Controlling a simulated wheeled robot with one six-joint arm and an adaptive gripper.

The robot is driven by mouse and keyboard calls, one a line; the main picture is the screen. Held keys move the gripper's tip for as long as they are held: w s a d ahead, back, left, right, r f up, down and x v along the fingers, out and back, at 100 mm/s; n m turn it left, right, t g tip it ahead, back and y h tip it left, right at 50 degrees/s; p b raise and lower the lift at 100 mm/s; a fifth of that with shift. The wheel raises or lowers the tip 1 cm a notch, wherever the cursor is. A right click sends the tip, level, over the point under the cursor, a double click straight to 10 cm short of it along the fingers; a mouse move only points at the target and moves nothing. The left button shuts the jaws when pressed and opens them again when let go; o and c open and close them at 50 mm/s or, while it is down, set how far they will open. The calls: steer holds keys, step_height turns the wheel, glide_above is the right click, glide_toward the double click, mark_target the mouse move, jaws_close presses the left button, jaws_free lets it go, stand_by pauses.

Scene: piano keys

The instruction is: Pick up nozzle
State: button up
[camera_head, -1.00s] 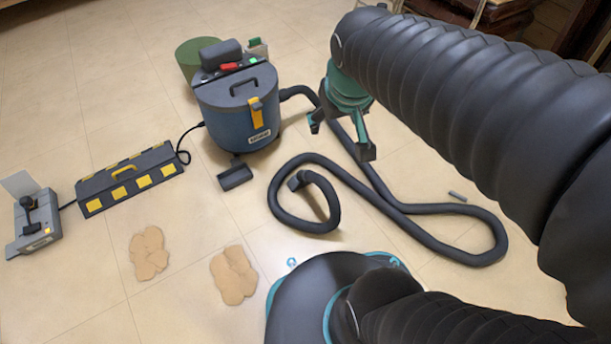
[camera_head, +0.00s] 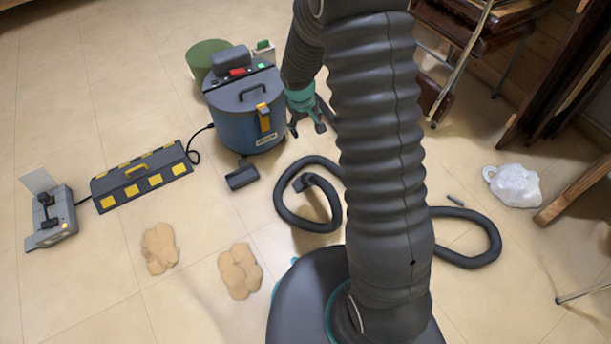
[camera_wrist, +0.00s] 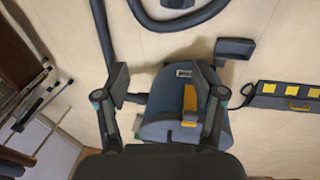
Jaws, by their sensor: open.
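A dark grey block-like piece, perhaps the nozzle (camera_head: 241,176), lies on the floor just in front of the blue vacuum cleaner (camera_head: 236,122). It also shows in the wrist view (camera_wrist: 235,47), beyond the vacuum. A black hose (camera_head: 285,205) lies looped on the floor, with a dark end piece (camera_head: 304,182) inside its loop. My gripper (camera_head: 307,127) is open and empty, right of the vacuum and above the floor. In the wrist view my gripper (camera_wrist: 170,86) has its fingers spread over the vacuum, apart from the grey piece. My arm hides part of the hose.
A black and yellow toolbox (camera_head: 143,176) and a grey device (camera_head: 50,218) lie at left. Tan pads (camera_head: 160,249) lie in front. A white bag (camera_head: 515,186) and stacked furniture (camera_head: 465,25) are at right.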

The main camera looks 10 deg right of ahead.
steer(key=n+g+p, duration=0.1)
steer(key=n+p, duration=0.1)
glide_toward(306, 173)
steer(key=f, duration=0.6)
steer(key=shift+w+d+b, duration=0.2)
steer(key=shift+w+b, duration=0.15)
steer(key=shift+b, duration=0.05)
steer(key=shift+d+f, duration=0.2)
steer(key=shift+f, duration=1.15)
steer(key=shift+d+f, duration=0.2)
steer(key=shift+f, duration=1.15)
jaws_close()
